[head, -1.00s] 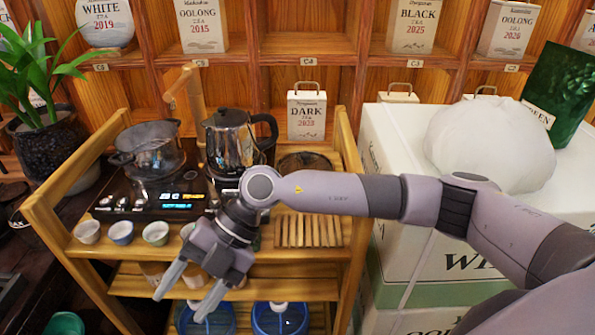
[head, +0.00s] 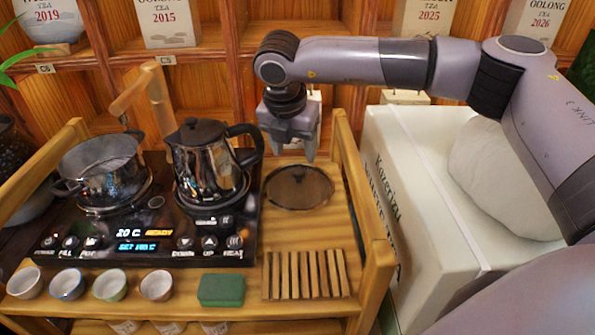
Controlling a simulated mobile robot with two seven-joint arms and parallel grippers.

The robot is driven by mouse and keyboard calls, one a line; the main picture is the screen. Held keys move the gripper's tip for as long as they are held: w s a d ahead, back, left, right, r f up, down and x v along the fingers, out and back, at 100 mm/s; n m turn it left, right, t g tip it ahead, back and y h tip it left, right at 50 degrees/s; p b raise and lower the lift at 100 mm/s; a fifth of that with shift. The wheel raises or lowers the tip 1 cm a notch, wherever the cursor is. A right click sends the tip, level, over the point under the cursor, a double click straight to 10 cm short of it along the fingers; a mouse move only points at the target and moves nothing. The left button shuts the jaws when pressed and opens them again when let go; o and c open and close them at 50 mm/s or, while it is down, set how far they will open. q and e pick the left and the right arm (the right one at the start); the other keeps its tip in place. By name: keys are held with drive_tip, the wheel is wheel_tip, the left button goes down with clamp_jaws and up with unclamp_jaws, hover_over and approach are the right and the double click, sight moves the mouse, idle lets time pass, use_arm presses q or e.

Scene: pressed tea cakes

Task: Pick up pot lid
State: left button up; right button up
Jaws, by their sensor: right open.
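The pot lid (head: 299,189), a dark round disc with a lighter rim, lies flat on the wooden cart top to the right of the kettle. My right gripper (head: 295,152) points down just above and behind the lid in the picture. It is open and empty, and its fingertips look apart from the lid. The glass pot (head: 98,178) stands open on the left of the black heating panel. My left gripper is not in view.
A steel kettle (head: 207,165) stands left of the lid on the heating panel (head: 210,228). A slatted wooden rack (head: 306,275), a green block (head: 221,290) and several small cups lie in front. The cart's side rail (head: 362,190) and a white box (head: 430,225) are at the right.

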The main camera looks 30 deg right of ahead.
sight(299, 170)
drive_tip(key=x, duration=0.7)
drive_tip(key=shift+w+p, duration=0.1)
drive_tip(key=shift+p, duration=0.3)
drive_tip(key=shift+c, duration=0.2)
clamp_jaws()
